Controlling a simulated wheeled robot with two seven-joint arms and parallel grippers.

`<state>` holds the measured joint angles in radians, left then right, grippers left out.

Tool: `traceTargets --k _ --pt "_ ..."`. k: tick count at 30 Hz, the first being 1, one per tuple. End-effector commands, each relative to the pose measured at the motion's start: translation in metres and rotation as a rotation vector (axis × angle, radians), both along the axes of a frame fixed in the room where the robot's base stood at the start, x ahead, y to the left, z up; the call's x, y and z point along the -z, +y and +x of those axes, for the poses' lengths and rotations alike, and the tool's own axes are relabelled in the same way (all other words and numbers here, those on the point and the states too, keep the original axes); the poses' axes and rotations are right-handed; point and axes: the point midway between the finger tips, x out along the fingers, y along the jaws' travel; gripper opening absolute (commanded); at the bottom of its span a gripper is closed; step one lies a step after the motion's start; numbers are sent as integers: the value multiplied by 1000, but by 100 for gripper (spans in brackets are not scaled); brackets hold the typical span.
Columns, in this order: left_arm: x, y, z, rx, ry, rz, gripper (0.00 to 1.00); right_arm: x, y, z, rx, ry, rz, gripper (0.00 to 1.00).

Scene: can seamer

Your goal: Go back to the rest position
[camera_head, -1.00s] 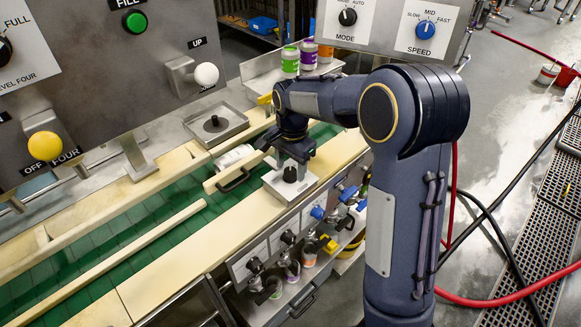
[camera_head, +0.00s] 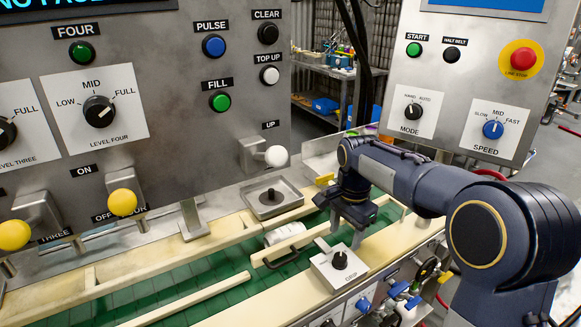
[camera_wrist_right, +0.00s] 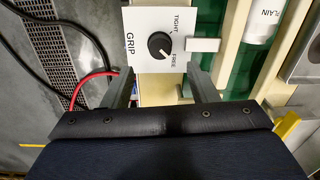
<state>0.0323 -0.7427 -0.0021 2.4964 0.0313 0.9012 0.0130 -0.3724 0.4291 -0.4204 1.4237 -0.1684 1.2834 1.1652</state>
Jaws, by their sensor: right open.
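My right gripper (camera_head: 352,222) hangs over the belt's near side, just beyond the grip knob (camera_head: 340,260) in the head view. The right wrist view shows its two fingers apart with nothing between them (camera_wrist_right: 161,90). The black grip knob also shows there (camera_wrist_right: 160,45), on a white plate marked GRIP, TIGHT and FREE, ahead of the fingertips and clear of them. My left gripper is not in view.
The green belt (camera_head: 190,283) runs between cream rails. Control panels with buttons and knobs stand behind it, with a white-balled UP lever (camera_head: 276,156) and yellow-balled levers (camera_head: 122,202). A square metal tray (camera_head: 270,198) sits beside the belt.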

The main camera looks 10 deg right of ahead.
Motion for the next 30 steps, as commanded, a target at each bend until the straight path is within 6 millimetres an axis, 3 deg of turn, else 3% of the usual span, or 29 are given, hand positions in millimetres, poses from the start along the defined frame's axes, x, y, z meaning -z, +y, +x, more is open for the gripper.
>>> traceTargets --k 5,10,16,21,24,30 --pt "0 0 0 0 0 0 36 -7 -7 -22 -62 -28 56 53" --pt "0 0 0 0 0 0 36 -20 -11 -79 -246 -133 166 53" --pt "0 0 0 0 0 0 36 -26 -1 -154 -507 -313 213 53" --pt "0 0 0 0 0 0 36 -17 16 -213 -718 -465 164 53" --pt "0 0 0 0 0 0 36 -6 26 -238 -818 -527 113 53" --pt "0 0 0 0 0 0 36 12 38 -264 -933 -587 36 53"
